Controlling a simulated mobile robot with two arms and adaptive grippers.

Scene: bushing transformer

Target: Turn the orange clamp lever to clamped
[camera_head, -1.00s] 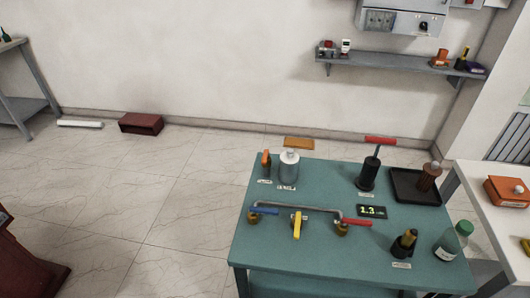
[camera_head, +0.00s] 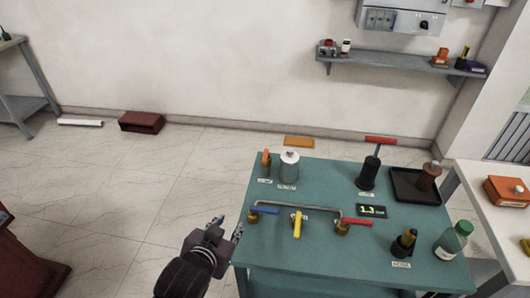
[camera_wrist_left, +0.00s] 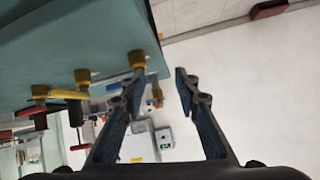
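The orange clamp lever (camera_head: 266,160) stands upright at the back left corner of the teal table (camera_head: 330,262), beside a grey-white bottle (camera_head: 289,168). A small label lies in front of it. My left gripper (camera_head: 228,226) is in the head view at the table's left edge, below and left of the lever and apart from it. In the left wrist view its two fingers (camera_wrist_left: 158,85) are spread with nothing between them. The lever cannot be made out for sure in the wrist view. My right gripper is in neither view.
On the table are a pipe with blue (camera_head: 264,210), yellow (camera_head: 297,225) and red (camera_head: 357,222) valve handles, a display (camera_head: 371,211), a black pump (camera_head: 368,174), a dark tray (camera_head: 404,194) and a green-capped bottle (camera_head: 452,241).

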